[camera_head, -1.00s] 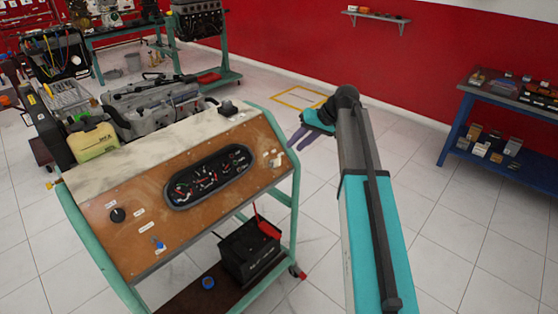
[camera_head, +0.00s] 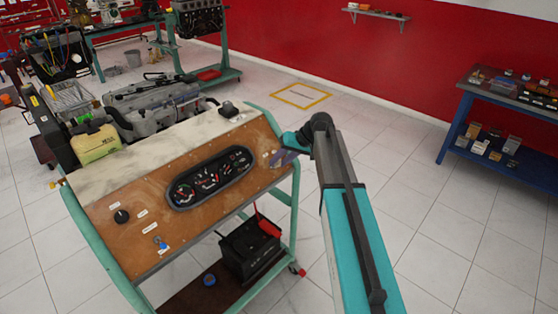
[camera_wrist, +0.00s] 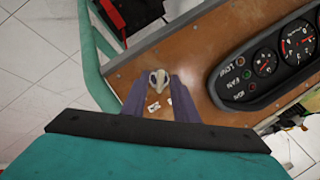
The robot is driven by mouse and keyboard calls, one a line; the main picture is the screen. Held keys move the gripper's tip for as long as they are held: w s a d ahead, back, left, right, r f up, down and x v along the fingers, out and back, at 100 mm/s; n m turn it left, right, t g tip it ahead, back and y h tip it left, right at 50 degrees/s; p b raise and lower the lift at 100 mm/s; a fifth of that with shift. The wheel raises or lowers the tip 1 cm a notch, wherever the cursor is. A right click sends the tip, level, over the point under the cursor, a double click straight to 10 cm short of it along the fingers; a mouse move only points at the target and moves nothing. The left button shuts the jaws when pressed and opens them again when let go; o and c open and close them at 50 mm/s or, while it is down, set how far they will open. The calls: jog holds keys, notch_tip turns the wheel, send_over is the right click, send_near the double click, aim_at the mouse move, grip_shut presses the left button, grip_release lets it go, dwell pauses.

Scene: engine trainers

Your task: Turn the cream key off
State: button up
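The cream key (camera_wrist: 158,78) sits on the brown panel (camera_wrist: 205,75), near the panel's edge, in the wrist view. My gripper (camera_wrist: 160,84) points at the panel, its two purple fingers apart with the key showing between their tips. I see a gap beside the key, and cannot tell whether either finger touches it. In the head view my gripper (camera_head: 274,159) is at the right end of the panel (camera_head: 145,190) and covers the key.
The gauge cluster (camera_head: 212,177) is left of my gripper. A blue key (camera_head: 162,243) and a black knob (camera_head: 121,217) are at the panel's left. A black battery (camera_head: 249,250) stands below on the green-framed stand.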

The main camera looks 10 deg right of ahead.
jog(key=shift+w+a+f, duration=0.1)
jog(key=shift+f, duration=0.1)
jog(key=shift+c, duration=0.3)
grip_shut()
jog(key=shift+f+n+b, duration=0.1)
jog(key=shift+n+b, duration=0.2)
jog(key=shift+b, duration=0.25)
jog(key=n+h+b, duration=0.1)
jog(key=n+b, duration=0.2)
jog(key=shift+a+b, duration=0.1)
jog(key=shift+b, duration=0.2)
jog(key=shift+a+n+t+h+b, duration=0.1)
jog(key=shift+n+t+h+b, duration=0.45)
jog(key=shift+n+b, duration=1.05)
jog(key=shift+r+h, duration=0.2)
jog(key=shift+h, duration=0.05)
jog(key=shift+o, duration=0.3)
grip_release()
